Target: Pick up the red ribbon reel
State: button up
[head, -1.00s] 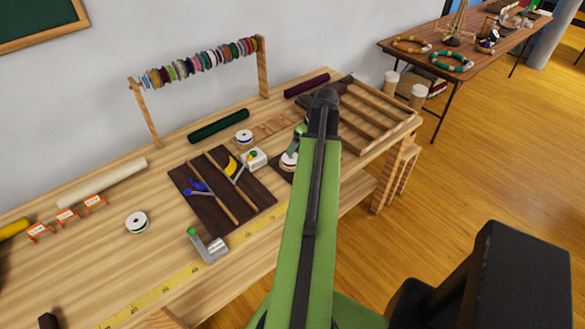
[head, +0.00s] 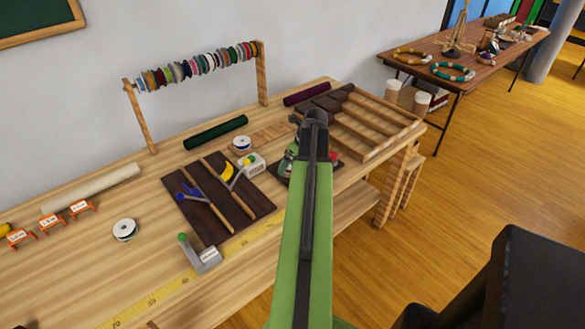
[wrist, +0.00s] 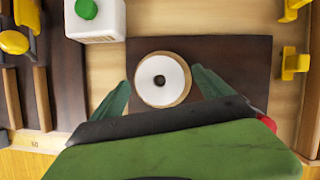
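A reel with a white round face, a dark hub hole and a tan rim (wrist: 163,79) sits on a dark brown board (wrist: 238,62) in the wrist view. Its ribbon colour does not show from above. My gripper (wrist: 160,86) is open, with one green finger on each side of the reel and gaps between. In the head view my gripper (head: 290,157) is over the board's area, and my arm hides most of the reel. A small red thing (wrist: 267,123) shows at the right, mostly hidden behind my gripper.
A white box with a green knob (wrist: 95,18) stands close to the reel's upper left. A dark tool board (head: 205,215), a white-and-blue reel (head: 242,144) and a dark-and-white reel (head: 125,229) lie on the workbench (head: 90,265). A slatted wooden tray (head: 392,118) is at right.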

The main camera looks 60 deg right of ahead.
jog(key=c, duration=1.5)
jog(key=shift+r, duration=0.15)
notch_tip(320, 180, up, 4)
jog(key=p, duration=0.4)
jog(key=shift+r, duration=0.15)
jog(key=s+d+r+p, duration=0.3)
jog(key=s+r+p, duration=0.3)
jog(key=s, duration=0.5)
jog(key=shift+d+r+p, duration=0.25)
jog(key=shift+d+p, duration=0.15)
jog(key=shift+p, duration=0.1)
